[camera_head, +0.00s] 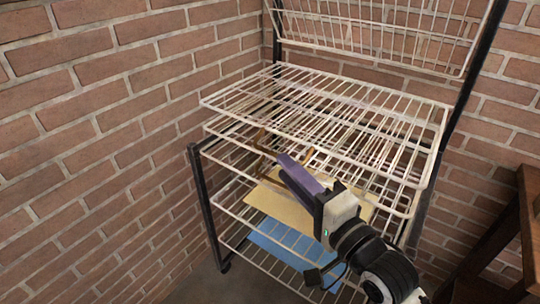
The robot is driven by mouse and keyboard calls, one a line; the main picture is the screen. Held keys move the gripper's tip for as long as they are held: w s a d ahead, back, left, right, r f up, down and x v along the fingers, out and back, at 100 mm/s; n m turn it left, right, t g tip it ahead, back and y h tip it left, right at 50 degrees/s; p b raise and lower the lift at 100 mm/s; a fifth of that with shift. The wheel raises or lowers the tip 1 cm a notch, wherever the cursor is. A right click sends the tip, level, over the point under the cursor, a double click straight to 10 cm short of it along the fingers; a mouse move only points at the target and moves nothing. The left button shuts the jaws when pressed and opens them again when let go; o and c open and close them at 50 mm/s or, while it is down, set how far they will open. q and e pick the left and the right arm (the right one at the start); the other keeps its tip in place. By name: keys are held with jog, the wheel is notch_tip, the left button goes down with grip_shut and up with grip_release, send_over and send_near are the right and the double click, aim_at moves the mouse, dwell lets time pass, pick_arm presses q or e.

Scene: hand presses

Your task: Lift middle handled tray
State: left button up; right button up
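A yellow-tan flat tray (280,207) lies on a lower wire shelf of the rack, partly covered by my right arm and the wires above. A blue flat tray (277,240) lies lower down, below the yellow one. My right gripper (288,166) reaches in from the lower right, between the shelves and over the yellow tray. A purple bar-like part and thin brown pieces show at its front. I cannot tell whether these are fingers or part of a tray. The fingertips are unclear behind the wires, and no grip can be made out. My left gripper is out of view.
The white wire rack (325,92) has several shelves and dark posts, with its upper shelf just above my gripper. Brick walls (90,130) stand close behind and at the left. A brown wooden frame (500,235) stands at the right.

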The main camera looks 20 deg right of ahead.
aim_at(270, 151)
jog(key=x, duration=0.7)
jog(key=shift+w+b, duration=0.2)
jog(key=shift+b, duration=0.1)
jog(key=shift+c, duration=0.2)
grip_shut()
jog(key=shift+f, duration=0.1)
dwell(0.8)
